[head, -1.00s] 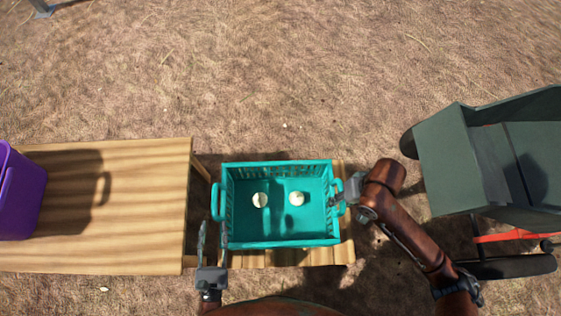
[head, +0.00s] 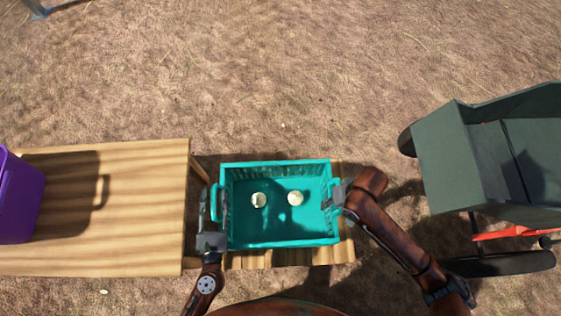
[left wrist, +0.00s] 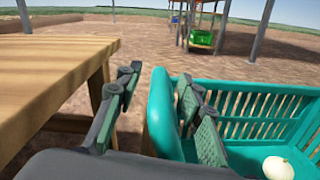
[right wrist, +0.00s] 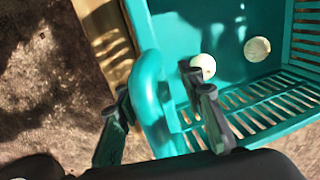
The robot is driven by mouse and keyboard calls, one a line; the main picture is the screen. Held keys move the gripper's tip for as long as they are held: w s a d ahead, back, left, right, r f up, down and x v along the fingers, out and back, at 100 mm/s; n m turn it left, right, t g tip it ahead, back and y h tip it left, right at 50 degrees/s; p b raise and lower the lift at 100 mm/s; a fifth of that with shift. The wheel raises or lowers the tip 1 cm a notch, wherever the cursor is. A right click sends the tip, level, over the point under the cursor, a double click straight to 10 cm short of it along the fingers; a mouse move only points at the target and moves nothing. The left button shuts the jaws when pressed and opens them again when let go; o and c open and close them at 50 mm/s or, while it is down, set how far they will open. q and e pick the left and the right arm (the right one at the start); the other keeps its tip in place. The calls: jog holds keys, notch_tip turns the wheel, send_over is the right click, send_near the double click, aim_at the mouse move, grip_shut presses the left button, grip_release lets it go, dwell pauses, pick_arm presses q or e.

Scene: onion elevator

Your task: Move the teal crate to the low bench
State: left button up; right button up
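The teal crate (head: 282,242) is level on a slatted wooden stand (head: 300,258), with two pale onions (head: 259,200) (head: 295,198) inside. My left gripper (head: 212,218) is open at the crate's left end. In the left wrist view, its fingers (left wrist: 160,100) stand either side of the crate's handle (left wrist: 160,115), with a gap. My right gripper (head: 341,197) is at the right end. In the right wrist view, its fingers (right wrist: 158,95) are open, one on each side of the other handle (right wrist: 150,88). I cannot tell whether either finger touches.
A higher wooden table (head: 140,220) stands close on the left, with a purple crate (head: 18,205) on it. A grey-green cart (head: 450,160) with a red bar stands on the right. The ground behind the teal crate is clear.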

pick_arm(q)
jog(key=shift+c, duration=0.2)
pick_arm(e)
jog(key=shift+c, duration=0.2)
pick_arm(q)
grip_shut()
pick_arm(e)
grip_shut()
jog(key=shift+r, duration=0.1)
